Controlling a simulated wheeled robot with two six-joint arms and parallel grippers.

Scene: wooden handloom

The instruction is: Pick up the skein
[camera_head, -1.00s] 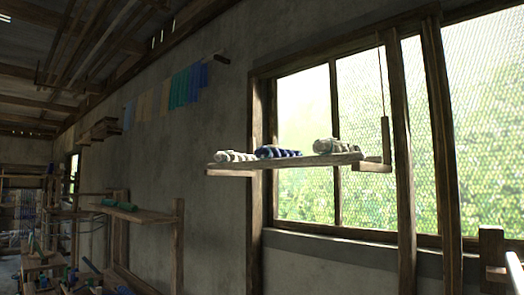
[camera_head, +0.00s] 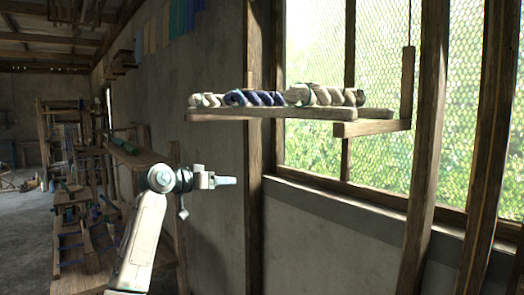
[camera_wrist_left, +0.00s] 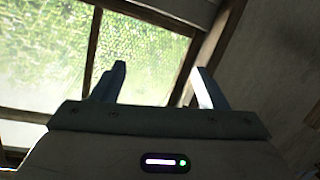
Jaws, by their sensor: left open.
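Three twisted skeins lie in a row on a wooden shelf (camera_head: 270,115) mounted before the window. A small pale skein (camera_head: 206,100) is at the left, a dark blue skein (camera_head: 255,98) is in the middle, and a larger cream skein (camera_head: 327,95) is at the right. My left gripper (camera_head: 228,181) is below the shelf, apart from the skeins, and points right. In the left wrist view my left gripper (camera_wrist_left: 158,85) is open, with nothing between its fingers. No skein shows in that view. My right gripper is not in view.
The window (camera_head: 310,140) with wire mesh is behind the shelf. A wooden post (camera_head: 432,130) stands at the right. Lower left are wooden benches (camera_head: 80,225) and another shelf with green rolls (camera_head: 124,143). Coloured cloths (camera_head: 165,27) hang on the wall.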

